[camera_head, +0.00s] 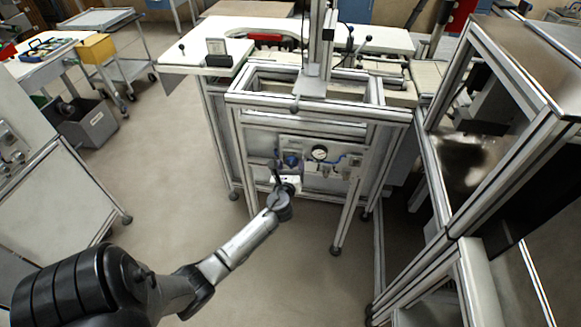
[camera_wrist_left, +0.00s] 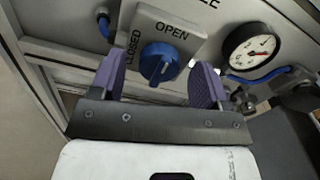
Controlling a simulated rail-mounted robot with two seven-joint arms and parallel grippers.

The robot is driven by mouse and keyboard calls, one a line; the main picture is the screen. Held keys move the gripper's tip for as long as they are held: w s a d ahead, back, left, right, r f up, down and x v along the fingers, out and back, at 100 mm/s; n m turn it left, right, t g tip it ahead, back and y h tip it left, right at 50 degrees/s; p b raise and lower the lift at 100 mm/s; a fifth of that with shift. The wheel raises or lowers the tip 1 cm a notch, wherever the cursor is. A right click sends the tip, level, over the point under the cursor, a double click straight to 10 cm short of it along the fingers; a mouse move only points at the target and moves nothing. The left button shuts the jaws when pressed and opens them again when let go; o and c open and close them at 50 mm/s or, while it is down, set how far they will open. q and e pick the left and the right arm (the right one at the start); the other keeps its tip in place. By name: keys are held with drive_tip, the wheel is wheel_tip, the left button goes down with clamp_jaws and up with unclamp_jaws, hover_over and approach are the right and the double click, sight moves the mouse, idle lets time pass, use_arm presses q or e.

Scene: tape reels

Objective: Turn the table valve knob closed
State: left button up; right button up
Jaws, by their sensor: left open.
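The blue valve knob (camera_wrist_left: 160,63) sits on a pale plate (camera_wrist_left: 186,27) marked OPEN and CLOSED in the left wrist view. My left gripper (camera_wrist_left: 164,82) is open, with one purple finger on each side of the knob and a visible gap to each. I cannot tell whether the fingertips reach the knob's depth. In the head view the knob (camera_head: 292,160) shows small on the panel under the table frame, with my left gripper (camera_head: 282,172) in front of it. My right gripper is not in view.
A round pressure gauge (camera_wrist_left: 252,47) is right of the knob, with blue tubing (camera_wrist_left: 258,76) below it. The frame's metal legs (camera_head: 346,210) flank the panel. A tall metal-framed station (camera_head: 450,200) stands at the right. Open floor (camera_head: 165,170) lies to the left.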

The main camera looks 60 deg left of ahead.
use_arm(q)
drive_tip(key=shift+w+a, duration=0.1)
drive_tip(key=shift+a, duration=0.05)
drive_tip(key=shift+c, duration=0.3)
drive_tip(key=c, duration=0.9)
drive_tip(key=shift+o, duration=0.2)
